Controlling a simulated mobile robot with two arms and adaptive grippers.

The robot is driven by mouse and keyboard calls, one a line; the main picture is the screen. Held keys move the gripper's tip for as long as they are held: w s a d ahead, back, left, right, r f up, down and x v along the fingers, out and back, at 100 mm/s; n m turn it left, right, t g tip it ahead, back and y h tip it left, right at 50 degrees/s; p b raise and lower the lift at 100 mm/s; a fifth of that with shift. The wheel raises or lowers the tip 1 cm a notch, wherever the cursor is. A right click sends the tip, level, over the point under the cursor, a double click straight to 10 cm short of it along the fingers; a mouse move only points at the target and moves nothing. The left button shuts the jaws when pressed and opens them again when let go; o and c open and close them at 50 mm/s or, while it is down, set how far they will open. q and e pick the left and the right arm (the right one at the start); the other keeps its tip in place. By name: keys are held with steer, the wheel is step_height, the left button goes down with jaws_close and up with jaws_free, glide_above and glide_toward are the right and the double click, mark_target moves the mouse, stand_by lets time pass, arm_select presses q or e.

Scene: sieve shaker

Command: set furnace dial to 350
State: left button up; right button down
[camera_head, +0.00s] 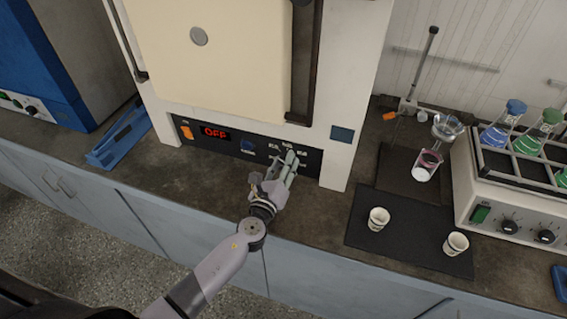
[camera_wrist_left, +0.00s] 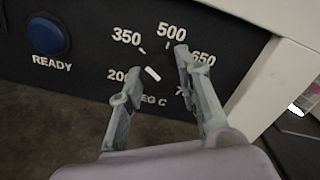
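The furnace (camera_head: 215,60) stands on the bench with a black control panel (camera_head: 228,147) along its bottom. Its red display (camera_head: 214,132) reads OFF. The dial (camera_wrist_left: 153,75) has a white pointer mark slanting from upper left to lower right, and the printed scale around it shows 200, 350, 500 and 650 in DEG C. I cannot tell the exact setting. My left gripper (camera_head: 290,165) is at the panel, open, with its fingers (camera_wrist_left: 153,76) on either side of the dial; contact is unclear. In the head view the gripper mostly hides the dial. My right gripper is not in view.
A blue READY button (camera_wrist_left: 48,37) and an orange switch (camera_head: 187,132) are left of the dial. A blue tool (camera_head: 120,135) lies at left. On the right are a dark mat (camera_head: 400,235) with two white cups and a rack device (camera_head: 510,195) with flasks.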

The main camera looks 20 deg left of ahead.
arm_select(q)
steer(key=o, duration=0.4)
steer(key=shift+s, duration=0.1)
steer(key=s, duration=1.2)
steer(key=shift+a, duration=0.2)
